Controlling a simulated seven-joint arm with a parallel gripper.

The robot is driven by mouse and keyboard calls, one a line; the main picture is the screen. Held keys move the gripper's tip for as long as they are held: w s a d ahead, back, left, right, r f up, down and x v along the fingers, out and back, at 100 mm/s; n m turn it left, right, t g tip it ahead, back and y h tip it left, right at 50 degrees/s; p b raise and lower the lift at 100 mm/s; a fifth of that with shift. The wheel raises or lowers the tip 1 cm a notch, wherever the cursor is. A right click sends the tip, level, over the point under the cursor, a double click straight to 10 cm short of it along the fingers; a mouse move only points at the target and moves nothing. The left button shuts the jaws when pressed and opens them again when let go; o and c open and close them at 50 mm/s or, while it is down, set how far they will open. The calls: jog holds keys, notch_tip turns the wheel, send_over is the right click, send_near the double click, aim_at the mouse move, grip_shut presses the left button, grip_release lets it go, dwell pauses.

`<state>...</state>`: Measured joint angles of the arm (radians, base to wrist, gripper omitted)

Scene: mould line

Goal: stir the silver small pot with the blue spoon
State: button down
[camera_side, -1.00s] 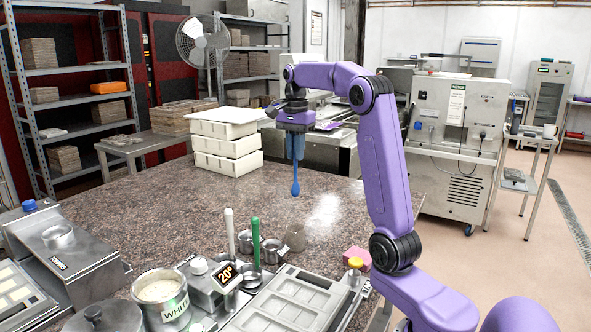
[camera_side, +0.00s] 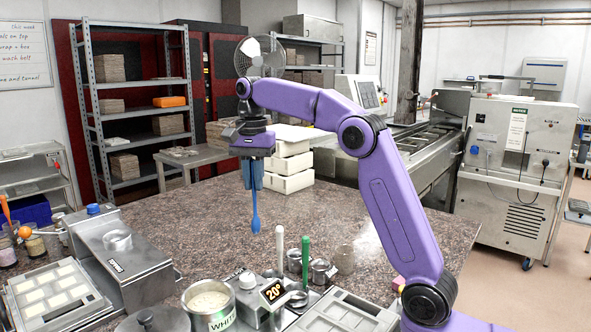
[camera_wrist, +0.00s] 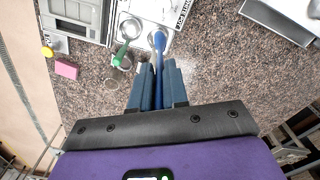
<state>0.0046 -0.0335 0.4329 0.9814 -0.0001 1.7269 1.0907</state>
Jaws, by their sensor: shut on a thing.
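The blue spoon (camera_side: 255,212) hangs upright, bowl down, from my gripper (camera_side: 253,187), which is shut on its handle. The spoon also shows in the wrist view (camera_wrist: 159,45). Its bowl is in the air above the stone worktop, left of the small silver pots. One silver pot (camera_side: 321,272) stands at the right of the group. Another (camera_side: 297,299) is in front, beside the upright green-handled spoon (camera_side: 305,258). A white-handled spoon (camera_side: 279,248) stands at the group's left. I cannot tell which pot the task means.
A large container marked WHITE (camera_side: 222,318) and a machine with a 20° display (camera_side: 273,291) stand at the front. A steel box (camera_side: 128,250) is at left. White stacked trays (camera_side: 290,165) stand behind. The worktop's middle (camera_side: 200,225) is clear.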

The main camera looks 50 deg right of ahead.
jog(key=a+n, duration=0.3)
jog(key=a, duration=1.3)
notch_tip(320, 180, down, 16)
jog(key=shift+s+d, duration=0.15)
jog(key=shift+s, duration=0.15)
dwell(0.4)
jog(key=shift+f, duration=0.1)
jog(key=shift+d, duration=0.1)
dwell(0.3)
